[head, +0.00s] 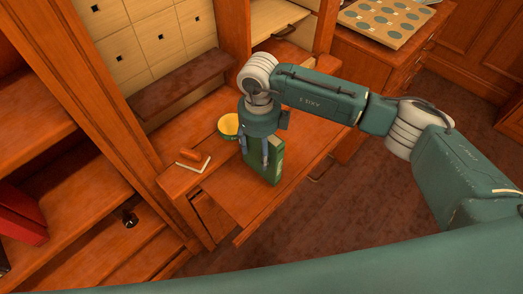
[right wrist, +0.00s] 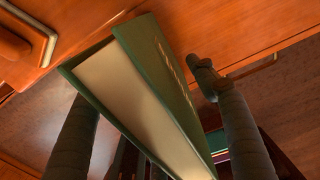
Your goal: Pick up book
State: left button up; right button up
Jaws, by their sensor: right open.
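A green book (head: 268,162) stands upright on the wooden pull-out desk surface (head: 240,197). In the right wrist view the book (right wrist: 165,80) fills the middle, its green cover and pale page edges showing between the two fingers. My right gripper (head: 256,160) points down over the book, with its fingers either side of it. In the right wrist view the fingers (right wrist: 150,105) are spread, with space seen between the right finger and the book. Whether the left finger touches the book I cannot tell. My left gripper is not in view.
A shelf with a red book (head: 20,215) is at the far left. Open floor lies to the right.

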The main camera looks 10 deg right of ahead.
grip_shut()
jog(key=shift+w+r, duration=0.1)
jog(key=shift+r, duration=0.05)
